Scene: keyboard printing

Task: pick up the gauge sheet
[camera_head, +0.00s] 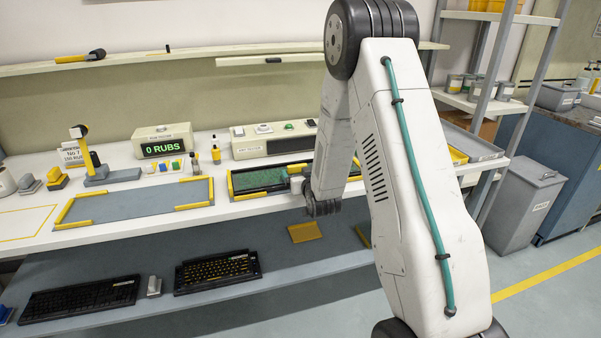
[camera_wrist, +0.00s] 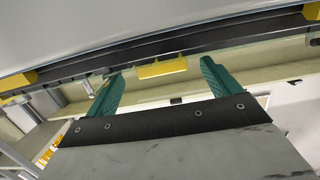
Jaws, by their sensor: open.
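An amber sheet (camera_head: 305,232) lies flat on the lower grey shelf below the bench; no label on it is readable, so I cannot tell for sure that it is the gauge sheet. My gripper (camera_wrist: 162,70) is open in the wrist view, its two green fingers spread apart. A yellow bar (camera_wrist: 162,67) shows between the fingertips in that view, apart from both fingers. In the head view my arm hides the fingers and part of the bench around them.
A black-framed green panel (camera_head: 262,179) and a grey mat with yellow corners (camera_head: 140,201) lie on the bench. Two dark keyboards (camera_head: 217,271) lie on the lower shelf. A box reading "0 RUBS" (camera_head: 162,142) stands behind. A grey bin (camera_head: 523,205) stands right.

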